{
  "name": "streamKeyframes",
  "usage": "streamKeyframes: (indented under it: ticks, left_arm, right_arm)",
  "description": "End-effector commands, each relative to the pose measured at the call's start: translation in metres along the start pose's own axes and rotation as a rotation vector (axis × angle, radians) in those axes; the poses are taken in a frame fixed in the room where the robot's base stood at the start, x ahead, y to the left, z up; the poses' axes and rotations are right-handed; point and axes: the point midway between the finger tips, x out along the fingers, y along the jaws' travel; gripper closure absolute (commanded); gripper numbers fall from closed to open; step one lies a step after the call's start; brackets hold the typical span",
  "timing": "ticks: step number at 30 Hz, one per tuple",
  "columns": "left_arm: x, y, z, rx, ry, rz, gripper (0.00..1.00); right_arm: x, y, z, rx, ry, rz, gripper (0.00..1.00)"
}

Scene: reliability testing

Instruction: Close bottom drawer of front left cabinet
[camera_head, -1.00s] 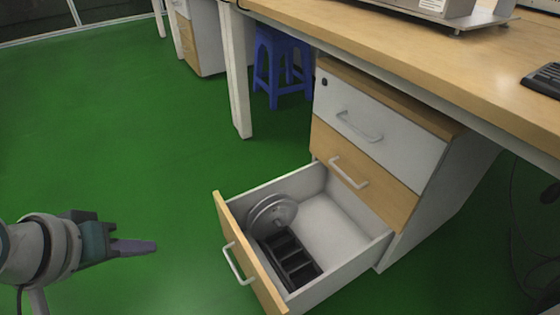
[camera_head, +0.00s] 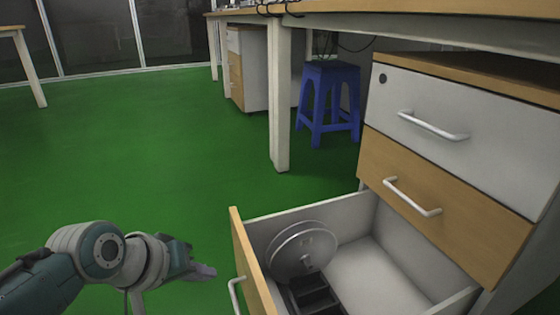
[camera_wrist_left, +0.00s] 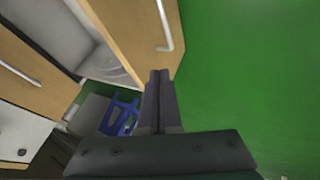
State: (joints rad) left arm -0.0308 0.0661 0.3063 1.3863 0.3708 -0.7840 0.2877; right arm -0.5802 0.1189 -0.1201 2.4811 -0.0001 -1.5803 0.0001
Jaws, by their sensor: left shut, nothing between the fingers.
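The front left cabinet (camera_head: 455,150) stands at the right, under a desk. Its bottom drawer (camera_head: 250,268) is pulled out, with a wood-coloured front and a white handle (camera_head: 237,295). A round metal disc (camera_head: 302,250) and a black divided tray (camera_head: 313,296) lie inside it. My left gripper (camera_head: 205,272) is shut and empty, a little left of the drawer front and apart from it. In the left wrist view the gripper fingers (camera_wrist_left: 159,100) are together, with the drawer front (camera_wrist_left: 135,30) and its handle beside them. My right gripper is not in view.
A blue stool (camera_head: 328,100) stands under the desk behind the cabinet. A white desk leg (camera_head: 281,100) stands near it, and another cabinet (camera_head: 245,70) is farther back. The green floor (camera_head: 130,150) to the left is clear.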

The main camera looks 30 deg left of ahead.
Motion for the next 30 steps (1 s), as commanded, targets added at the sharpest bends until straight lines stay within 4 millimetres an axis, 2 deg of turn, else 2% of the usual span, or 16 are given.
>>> streamKeyframes:
  ticks: [1,5,6,9,15,30]
  left_arm:
    - [0.019,-0.003,0.004,-0.001,0.001,0.003,1.0]
    - [0.042,-0.003,0.003,0.0,0.001,0.002,1.0]
    - [0.044,0.004,0.002,0.0,0.001,0.005,1.0]
    - [0.049,0.019,0.002,0.001,0.002,0.005,1.0]
    - [0.054,0.033,0.001,0.001,0.001,0.002,1.0]
    - [0.053,0.036,0.0,0.001,0.0,-0.001,1.0]
  right_arm:
    - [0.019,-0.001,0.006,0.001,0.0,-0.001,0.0]
    - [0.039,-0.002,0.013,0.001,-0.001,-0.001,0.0]
    - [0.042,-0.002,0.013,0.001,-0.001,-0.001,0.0]
    - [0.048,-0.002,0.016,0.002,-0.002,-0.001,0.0]
    - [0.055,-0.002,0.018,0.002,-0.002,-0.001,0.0]
    - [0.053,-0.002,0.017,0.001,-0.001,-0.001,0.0]
